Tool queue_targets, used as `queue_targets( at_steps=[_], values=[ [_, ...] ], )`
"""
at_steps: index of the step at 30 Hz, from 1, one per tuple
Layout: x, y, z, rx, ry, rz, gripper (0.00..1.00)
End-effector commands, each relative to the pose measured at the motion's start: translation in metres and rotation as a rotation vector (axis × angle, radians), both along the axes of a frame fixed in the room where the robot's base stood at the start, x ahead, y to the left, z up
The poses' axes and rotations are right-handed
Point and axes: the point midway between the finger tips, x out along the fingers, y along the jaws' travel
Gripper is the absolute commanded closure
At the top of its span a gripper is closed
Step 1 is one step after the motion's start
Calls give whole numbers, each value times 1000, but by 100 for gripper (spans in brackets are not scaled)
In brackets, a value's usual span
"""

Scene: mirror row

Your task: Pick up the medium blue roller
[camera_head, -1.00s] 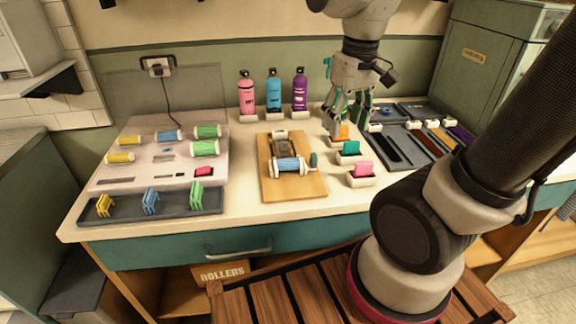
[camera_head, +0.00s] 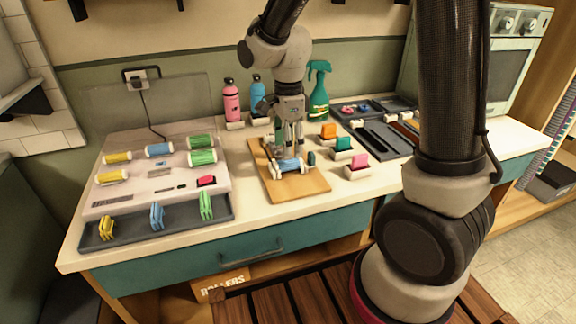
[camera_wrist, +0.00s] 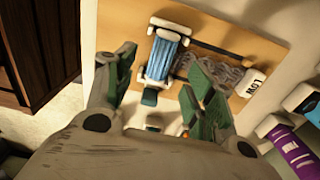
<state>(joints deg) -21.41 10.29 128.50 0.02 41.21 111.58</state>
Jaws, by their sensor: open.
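A blue roller with white ends (camera_head: 290,165) lies on the wooden board (camera_head: 312,184) in the middle of the counter. In the wrist view this roller (camera_wrist: 163,55) shows beyond my fingertips, next to a grey chain-like part. Another blue roller (camera_head: 158,149) lies on the pale panel at the left. Their sizes are hard to compare. My gripper (camera_head: 288,148) points down over the board, close above the roller there, and partly hides it. In the wrist view its green fingers (camera_wrist: 158,75) are spread apart with nothing between them.
Yellow rollers (camera_head: 117,157) and green rollers (camera_head: 202,157) lie on the left panel. A dark tray (camera_head: 165,232) with coloured clips stands in front. Pink and blue bottles (camera_head: 232,102) and a green spray bottle (camera_head: 319,95) stand behind. Coloured pads in holders (camera_head: 359,163) are right of the board.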

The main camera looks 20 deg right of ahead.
Motion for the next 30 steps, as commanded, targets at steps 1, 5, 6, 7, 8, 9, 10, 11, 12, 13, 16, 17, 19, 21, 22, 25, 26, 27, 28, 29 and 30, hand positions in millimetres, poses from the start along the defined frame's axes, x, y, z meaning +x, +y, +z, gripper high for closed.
queue_targets(
  at_steps=[1, 5, 6, 7, 8, 9, 10, 11, 12, 13, 16, 17, 19, 21, 22, 25, 26, 27, 28, 29, 30],
  values=[
    [-1, 0, -7, -2, 4, 0, 46],
    [0, 0, -26, -2, 5, 2, 46],
    [1, 0, -32, -2, 5, 2, 46],
    [1, 1, -38, -2, 4, 2, 46],
    [1, 1, -42, -2, 5, 2, 46],
    [1, 1, -47, -2, 3, 2, 46],
    [1, 1, -51, -2, 3, 2, 46],
    [1, 0, -53, -2, 3, 2, 46],
    [1, 1, -56, -1, 2, 2, 46],
    [2, 1, -57, -1, 0, 3, 46],
    [2, 1, -57, 0, -1, 3, 46],
    [2, 1, -57, 0, -1, 3, 46],
    [2, 1, -57, 0, -1, 3, 46],
    [2, 1, -57, 0, -1, 3, 57],
    [2, 1, -57, -1, -1, 3, 62],
    [2, 1, -57, -1, -1, 3, 81],
    [2, 1, -57, -1, -1, 3, 86],
    [2, 1, -57, -1, -1, 3, 93],
    [2, 1, -57, -1, -1, 3, 95],
    [2, 1, -57, -1, -1, 3, 95],
    [2, 1, -57, -1, -1, 3, 95]
  ],
)
